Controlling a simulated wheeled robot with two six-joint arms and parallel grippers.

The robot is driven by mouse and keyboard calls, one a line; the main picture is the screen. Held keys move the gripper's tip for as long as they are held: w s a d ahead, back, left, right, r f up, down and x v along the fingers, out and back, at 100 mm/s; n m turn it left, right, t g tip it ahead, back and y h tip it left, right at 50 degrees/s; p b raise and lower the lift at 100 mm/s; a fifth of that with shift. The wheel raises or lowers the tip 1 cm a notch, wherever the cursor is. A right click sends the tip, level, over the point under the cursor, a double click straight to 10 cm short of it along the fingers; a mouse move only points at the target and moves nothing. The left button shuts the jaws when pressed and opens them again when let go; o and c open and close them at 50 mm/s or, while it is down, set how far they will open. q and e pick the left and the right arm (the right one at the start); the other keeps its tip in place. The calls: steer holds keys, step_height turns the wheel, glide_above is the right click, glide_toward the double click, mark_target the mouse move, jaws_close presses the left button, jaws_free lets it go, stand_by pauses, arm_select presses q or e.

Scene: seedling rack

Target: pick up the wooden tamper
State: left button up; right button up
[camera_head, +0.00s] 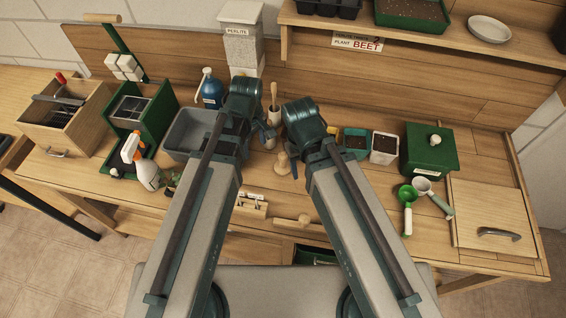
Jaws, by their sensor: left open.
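The wooden tamper (287,168) stands on the bench in the middle of the head view, a pale round base with a short upright handle. My left gripper (267,133) is open, a little behind and to the left of the tamper and apart from it; it is small and partly hidden by my left arm. My right arm reaches in just right of the tamper. Its gripper is mostly hidden behind its own wrist, so its jaws cannot be made out.
A grey tub (188,133) and a spray bottle (146,172) stand left. A white pot (384,148), a green lidded box (430,150) and two scoops (407,195) are right. A wooden-handled tool stands upright behind the tamper. The bench's front edge is close.

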mark_target(281, 155)
arm_select(q)
steer(key=d+n, duration=0.2)
steer(key=n, duration=0.1)
steer(key=w+d+n, duration=0.1)
steer(key=d+n, duration=0.2)
steer(key=n, duration=0.1)
steer(key=w+d+n, duration=0.1)
steer(key=d+n, duration=0.2)
steer(key=shift+w+r+n, duration=0.15)
steer(key=shift+n, duration=0.15)
arm_select(e)
steer(key=shift+r, duration=0.1)
arm_select(q)
step_height(281, 155, down, 9)
steer(key=b, duration=0.8)
steer(key=shift+r, duration=0.15)
arm_select(e)
step_height(281, 155, down, 9)
steer(key=shift+r, duration=0.2)
arm_select(q)
steer(key=shift+b, duration=0.3)
steer(key=f+b, duration=0.5)
steer(key=shift+w+d+f, duration=0.15)
steer(key=shift+w+d, duration=0.05)
steer(key=shift+w, duration=0.15)
arm_select(e)
step_height(281, 155, down, 5)
steer(key=shift+f, duration=0.15)
